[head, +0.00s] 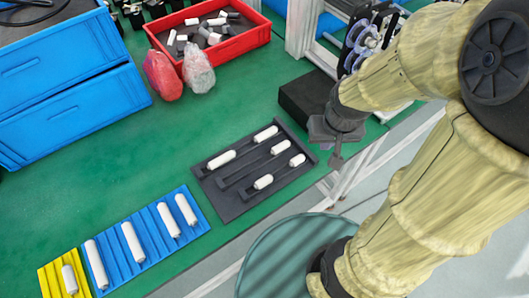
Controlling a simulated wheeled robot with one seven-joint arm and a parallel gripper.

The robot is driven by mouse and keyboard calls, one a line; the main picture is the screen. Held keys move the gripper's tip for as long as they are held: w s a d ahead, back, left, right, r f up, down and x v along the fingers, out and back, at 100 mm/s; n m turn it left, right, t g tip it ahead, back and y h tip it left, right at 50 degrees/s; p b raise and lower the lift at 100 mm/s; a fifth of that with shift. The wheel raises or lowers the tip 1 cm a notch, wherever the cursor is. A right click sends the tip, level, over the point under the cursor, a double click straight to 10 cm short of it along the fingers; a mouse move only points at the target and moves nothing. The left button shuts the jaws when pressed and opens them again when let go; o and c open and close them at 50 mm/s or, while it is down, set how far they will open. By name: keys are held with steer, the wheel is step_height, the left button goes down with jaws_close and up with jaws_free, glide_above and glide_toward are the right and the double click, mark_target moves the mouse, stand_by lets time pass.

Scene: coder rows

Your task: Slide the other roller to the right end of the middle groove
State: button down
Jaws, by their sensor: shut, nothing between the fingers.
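The dark grey tray (235,207) lies on the green table and has three slanting grooves. The far groove holds one white roller (221,160) near its left end and another white roller (266,133) near its right end. The middle groove holds one white roller (281,147) toward its right end; its left part looks empty. The near groove holds a white roller (298,160) at the right and another (263,182) further left. My gripper (336,162) is shut and empty, just right of the tray's right edge, apart from the rollers.
A blue grooved tray (150,255) with several white rollers and a yellow tray (50,280) with one stand at lower left. A red bin (232,47), two bags (198,70), blue crates (75,110) and a black block (305,98) stand behind. Green table is clear left of the tray.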

steer(key=w+a+f+n+g+h+b, duration=0.1)
steer(key=w+a+f+n+g+b, duration=0.15)
steer(key=a+f+n, duration=0.4)
steer(key=n+t+h+b, duration=0.5)
steer(key=n+h, duration=0.1)
steer(key=n, duration=1.2)
glide_toward(272, 154)
steer(key=s+a+r, duration=0.2)
steer(key=s+a, duration=0.1)
steer(key=a, duration=0.3)
steer(key=shift+s+a+r, duration=0.15)
steer(key=shift+s+a, duration=0.1)
steer(key=shift+d+p, duration=0.1)
steer(key=shift+p, duration=0.2)
steer(key=p+x, duration=0.1)
steer(key=x, duration=0.9)
steer(key=shift+d+r, duration=0.1)
steer(key=shift+d, duration=0.1)
steer(key=w+d, duration=0.1)
steer(key=w+d+p, duration=0.1)
steer(key=shift+d, duration=0.4)
steer(key=shift+w+d, duration=0.15)
